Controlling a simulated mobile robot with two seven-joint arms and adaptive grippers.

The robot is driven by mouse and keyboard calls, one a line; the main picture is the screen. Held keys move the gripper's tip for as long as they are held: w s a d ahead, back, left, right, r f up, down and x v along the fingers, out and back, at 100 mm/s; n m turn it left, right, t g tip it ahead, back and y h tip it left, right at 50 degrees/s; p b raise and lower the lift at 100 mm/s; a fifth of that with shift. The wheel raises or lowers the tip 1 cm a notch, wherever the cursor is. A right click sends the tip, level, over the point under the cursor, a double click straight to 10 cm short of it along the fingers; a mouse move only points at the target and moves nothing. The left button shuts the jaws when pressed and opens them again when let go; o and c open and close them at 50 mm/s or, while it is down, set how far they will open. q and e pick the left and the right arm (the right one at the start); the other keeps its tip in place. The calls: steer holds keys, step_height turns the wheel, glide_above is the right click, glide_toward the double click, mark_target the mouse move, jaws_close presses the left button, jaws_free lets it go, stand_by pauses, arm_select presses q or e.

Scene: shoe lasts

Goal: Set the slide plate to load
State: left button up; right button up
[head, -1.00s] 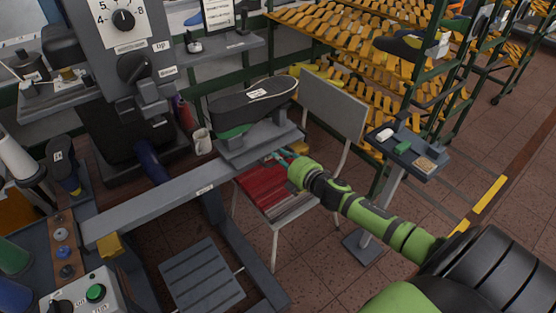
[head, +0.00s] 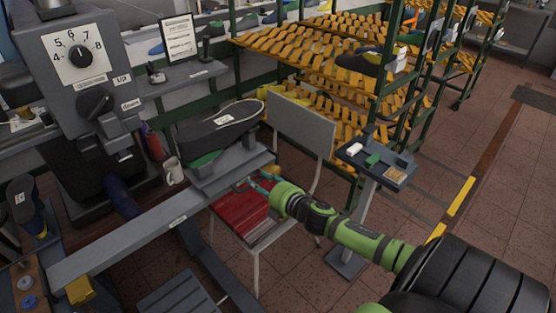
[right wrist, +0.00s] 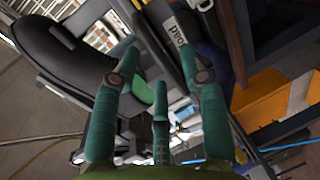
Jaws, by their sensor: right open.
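The slide plate (head: 238,168) is a grey flat block at the far end of a long grey rail (head: 130,245). A dark shoe (head: 222,127) lies sole up on a green last above the plate; its dark body also shows at the left of the right wrist view (right wrist: 60,55). A "load" label (right wrist: 181,36) shows in the right wrist view, beside one finger. My right gripper (head: 257,183), with teal fingers, is beside the plate's near right edge; its open fingers also show in the wrist view (right wrist: 158,58). Contact with the plate cannot be told. My left gripper is out of view.
A grey machine with a dial (head: 82,55) stands at left. A chair (head: 302,125) with a red seat is behind and below my gripper. A small stand (head: 376,165) is to the right, with yellow racks (head: 300,45) behind. Open floor lies at right.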

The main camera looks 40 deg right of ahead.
steer(key=v, duration=0.9)
steer(key=shift+s, duration=0.25)
steer(key=shift+d, duration=0.15)
steer(key=s+d+f+m+g+h, duration=0.1)
steer(key=s+f+m+g, duration=0.5)
steer(key=f, duration=0.9)
steer(key=s+f+m+g+h, duration=0.15)
steer(key=s+f+m, duration=0.4)
steer(key=f, duration=0.85)
steer(key=s+a+f+m+g, duration=0.1)
steer(key=s+a+f+g, duration=0.1)
steer(key=s+a+f, duration=0.3)
steer(key=s+a+f+m+g+y, duration=0.1)
steer(key=s+a+f, duration=0.5)
steer(key=s, duration=0.6)
steer(key=s+a+f+m+g+y, duration=0.1)
steer(key=s+a+f+m+g, duration=0.1)
steer(key=s+a+f+g, duration=0.2)
steer(key=s+a+f, duration=0.2)
steer(key=s, duration=0.2)
steer(key=shift+s, duration=0.35)
